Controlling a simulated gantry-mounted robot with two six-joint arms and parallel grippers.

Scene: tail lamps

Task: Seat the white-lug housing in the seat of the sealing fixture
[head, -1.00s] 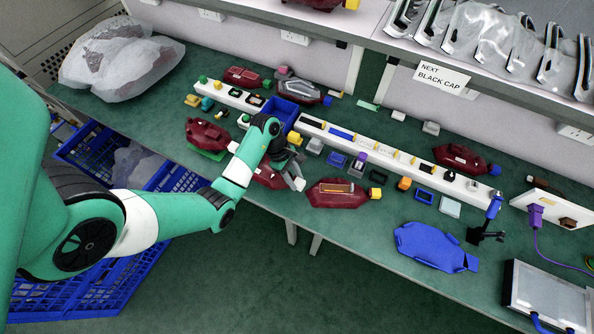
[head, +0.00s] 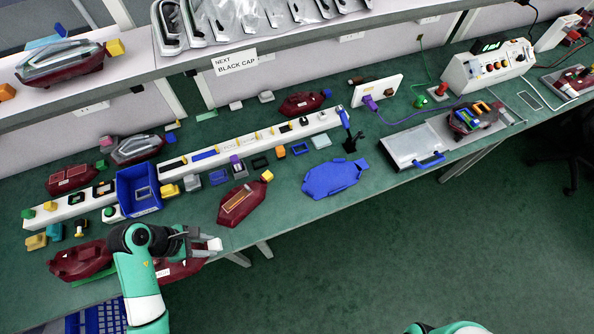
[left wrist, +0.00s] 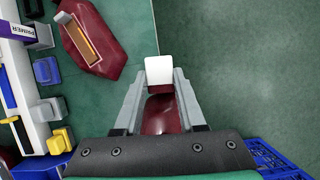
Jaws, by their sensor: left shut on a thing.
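My left gripper (head: 203,244) is at the table's front edge, shut on the white lug (head: 214,244) of a dark red housing (head: 182,268). In the left wrist view the white lug (left wrist: 159,72) sits between the fingertips (left wrist: 158,85), with the red body (left wrist: 162,113) below it. Much of the housing is hidden by my gripper and arm. I cannot tell whether it is clear of the table. A blue housing-shaped piece (head: 333,179) lies flat farther right; I cannot tell whether it is the sealing fixture's seat. My right gripper is out of view.
A red housing with an orange-framed window and yellow lug (head: 243,203) lies right of my gripper. Another red housing (head: 78,262) lies left. A white rail (head: 290,135) and blue bin (head: 137,188) stand behind. A control box (head: 488,68) and silver plate (head: 415,145) are at right.

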